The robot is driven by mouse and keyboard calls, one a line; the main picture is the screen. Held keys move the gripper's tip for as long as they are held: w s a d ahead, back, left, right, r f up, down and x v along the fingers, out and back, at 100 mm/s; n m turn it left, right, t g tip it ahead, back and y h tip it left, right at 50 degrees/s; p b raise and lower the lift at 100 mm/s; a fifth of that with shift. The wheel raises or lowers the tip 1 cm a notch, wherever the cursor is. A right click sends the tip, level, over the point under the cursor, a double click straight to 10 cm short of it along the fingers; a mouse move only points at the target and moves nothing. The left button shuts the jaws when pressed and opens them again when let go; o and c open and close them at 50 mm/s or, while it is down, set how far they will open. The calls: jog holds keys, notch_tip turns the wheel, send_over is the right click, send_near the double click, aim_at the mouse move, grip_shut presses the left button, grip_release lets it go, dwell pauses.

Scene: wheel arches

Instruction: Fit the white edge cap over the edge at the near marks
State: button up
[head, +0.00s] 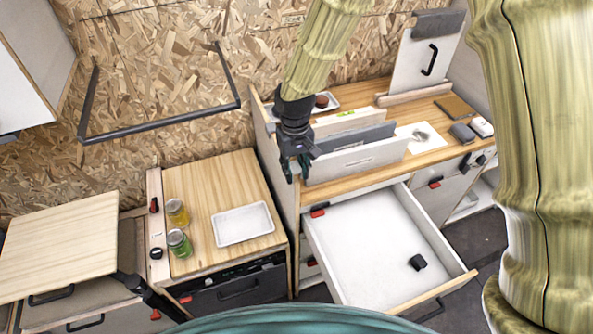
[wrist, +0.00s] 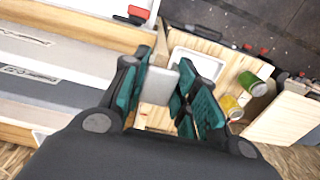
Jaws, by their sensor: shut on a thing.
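My gripper (head: 297,172) points down at the left end of the upright panels on the counter. In the wrist view its teal-padded fingers are closed around a pale grey-white block, which I take for the white edge cap (wrist: 158,86). In the head view the cap is hidden by the fingers. I cannot tell whether the cap touches any edge.
An open drawer (head: 345,235) holding a small black object (head: 417,262) juts out below the counter. A lower wooden top (head: 190,185) at left carries a white tray (head: 243,240), a yellow jar (head: 177,212) and a green jar (head: 179,242). A wooden side panel (head: 262,125) stands beside my gripper.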

jog(key=shift+w+a, duration=0.3)
jog(key=shift+w, duration=0.6)
jog(key=shift+w+a, duration=0.3)
jog(key=shift+w, duration=0.65)
jog(key=shift+w+a, duration=0.3)
jog(key=shift+w, duration=0.6)
jog(key=shift+w, duration=0.1)
jog(key=shift+f+b, duration=0.4)
jog(key=shift+f, duration=1.2)
dwell(1.4)
jog(key=o, duration=0.8)
jog(key=shift+o, duration=0.2)
jog(key=shift+r, duration=0.1)
notch_tip(320, 180, up, 12)
dwell(0.5)
